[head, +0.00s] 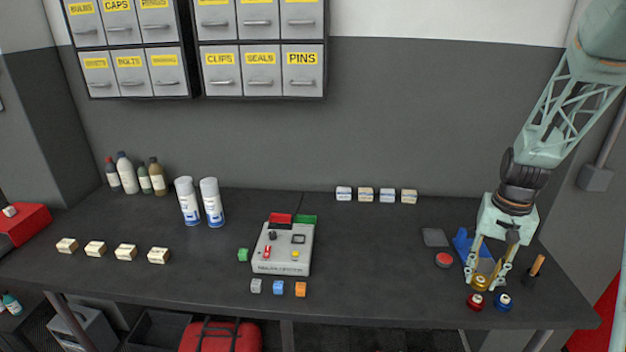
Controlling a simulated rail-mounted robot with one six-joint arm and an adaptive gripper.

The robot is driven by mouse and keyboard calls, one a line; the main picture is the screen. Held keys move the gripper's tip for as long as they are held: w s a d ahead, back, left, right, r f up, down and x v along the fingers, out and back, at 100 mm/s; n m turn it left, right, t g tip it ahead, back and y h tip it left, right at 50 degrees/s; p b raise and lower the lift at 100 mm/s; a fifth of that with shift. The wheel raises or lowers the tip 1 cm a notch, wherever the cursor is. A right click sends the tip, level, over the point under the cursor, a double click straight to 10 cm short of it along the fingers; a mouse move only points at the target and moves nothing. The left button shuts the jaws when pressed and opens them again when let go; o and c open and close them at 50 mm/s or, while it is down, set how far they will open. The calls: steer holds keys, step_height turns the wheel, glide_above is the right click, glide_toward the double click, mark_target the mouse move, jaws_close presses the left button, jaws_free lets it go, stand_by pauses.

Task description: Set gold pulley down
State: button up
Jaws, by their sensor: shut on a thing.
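The gold pulley (481,282) is between the fingertips of my gripper (484,284) at the right end of the dark workbench (380,260). My gripper points down and is shut on the pulley, low over the bench near its front edge. I cannot tell whether the pulley touches the bench. A red pulley (475,301) and a blue pulley (503,301) sit just in front of it. A blue stand (462,243) is behind and to the left, partly hidden by my gripper.
A red round button (444,260) and a grey pad (435,237) lie left of my gripper. A wooden-handled tool (537,266) stands to the right. A grey control box (283,249) with small cubes around it is mid-bench. Bench between box and button is clear.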

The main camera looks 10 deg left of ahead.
steer(key=w+a+n+b, duration=0.1)
steer(key=a, duration=0.1)
steer(key=w+a+n+b, duration=0.1)
steer(key=w+a+b, duration=0.1)
steer(key=a, duration=0.1)
steer(key=w+a+f+n+b, duration=0.1)
steer(key=a, duration=0.1)
steer(key=shift+w+a, duration=0.15)
steer(key=shift+w, duration=0.15)
steer(key=shift+w+a+n+b, duration=0.2)
steer(key=shift+a+n+b, duration=0.1)
steer(key=shift+a+b, duration=0.2)
steer(key=shift+a, duration=0.15)
